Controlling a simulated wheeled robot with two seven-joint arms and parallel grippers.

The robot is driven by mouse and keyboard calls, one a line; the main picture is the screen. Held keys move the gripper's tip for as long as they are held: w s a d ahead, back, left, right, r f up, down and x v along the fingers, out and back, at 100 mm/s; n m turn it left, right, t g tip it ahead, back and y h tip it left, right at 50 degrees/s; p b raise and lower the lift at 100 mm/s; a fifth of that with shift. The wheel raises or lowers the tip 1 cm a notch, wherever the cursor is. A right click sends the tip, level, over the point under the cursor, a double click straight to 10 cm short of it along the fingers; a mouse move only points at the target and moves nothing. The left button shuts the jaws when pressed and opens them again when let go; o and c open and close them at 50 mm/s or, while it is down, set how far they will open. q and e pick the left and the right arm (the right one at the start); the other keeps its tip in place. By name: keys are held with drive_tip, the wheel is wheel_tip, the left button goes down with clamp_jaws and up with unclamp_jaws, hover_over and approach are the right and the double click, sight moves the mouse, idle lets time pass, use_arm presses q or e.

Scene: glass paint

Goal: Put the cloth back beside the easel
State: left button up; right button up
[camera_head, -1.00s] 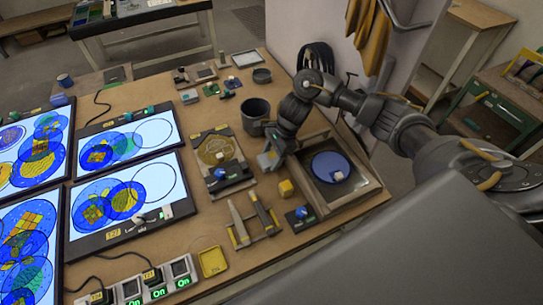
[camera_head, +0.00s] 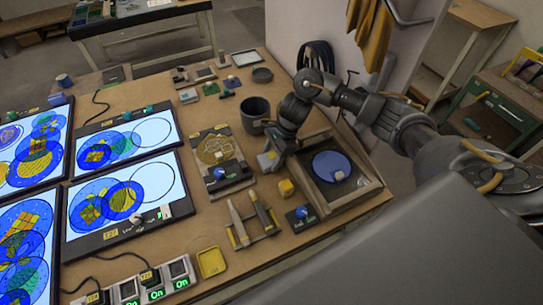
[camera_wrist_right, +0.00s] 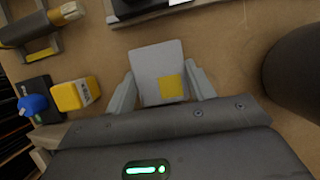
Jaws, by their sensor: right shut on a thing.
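My right gripper (camera_head: 268,160) reaches down over the middle of the table, between the dark stand with a round amber glass piece (camera_head: 216,150) and the box with a blue disc (camera_head: 337,165). In the right wrist view its two fingers (camera_wrist_right: 160,88) are shut on a flat light-grey piece with a yellow patch, which looks like the cloth (camera_wrist_right: 157,58). The cloth stands out past the fingertips, over the bare tabletop; whether it touches the table I cannot tell. Which piece is the easel is not certain; the amber stand may be it. My left gripper is out of view.
A dark grey mug (camera_head: 255,112) stands close beside my right gripper. A yellow cube (camera_head: 286,188), a blue-knobbed block (camera_head: 301,213) and a tool rest (camera_head: 252,220) stand nearer the front edge. Lit panels (camera_head: 125,200) fill the left side.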

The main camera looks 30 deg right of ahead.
drive_tip(key=shift+f+b, duration=0.3)
drive_tip(key=shift+b, duration=0.2)
idle(0.5)
drive_tip(key=o, duration=0.9)
drive_tip(key=shift+o, duration=0.2)
drive_tip(key=shift+r, duration=0.15)
drive_tip(key=b+v, duration=0.1)
drive_tip(key=v, duration=0.9)
drive_tip(key=shift+d+r, duration=0.2)
